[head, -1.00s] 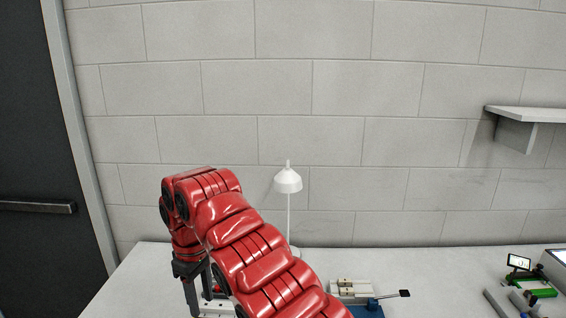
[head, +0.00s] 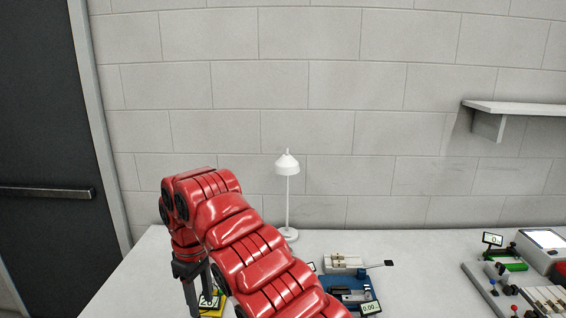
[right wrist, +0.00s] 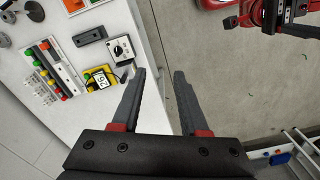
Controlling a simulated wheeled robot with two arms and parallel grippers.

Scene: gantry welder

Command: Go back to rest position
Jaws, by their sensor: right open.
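My right arm (head: 235,235) is red and crosses the lower middle of the head view, bent downward at its far end. My right gripper (head: 198,300) hangs there over the left part of the table, its fingers partly cut off by the frame. In the right wrist view my right gripper (right wrist: 158,75) is open, with nothing between its two fingers. It points along the table's edge, with floor under one finger. My left gripper does not show for certain; a red arm part with a dark end (right wrist: 285,15) appears at the top right of the right wrist view.
The white table (head: 130,285) carries a white lamp (head: 287,165), a blue device (head: 345,292) and several tools at right. A yellow device with a display (right wrist: 100,80) lies near the right gripper. A shelf (head: 515,107) juts from the wall. A ladder (right wrist: 303,148) stands on the floor.

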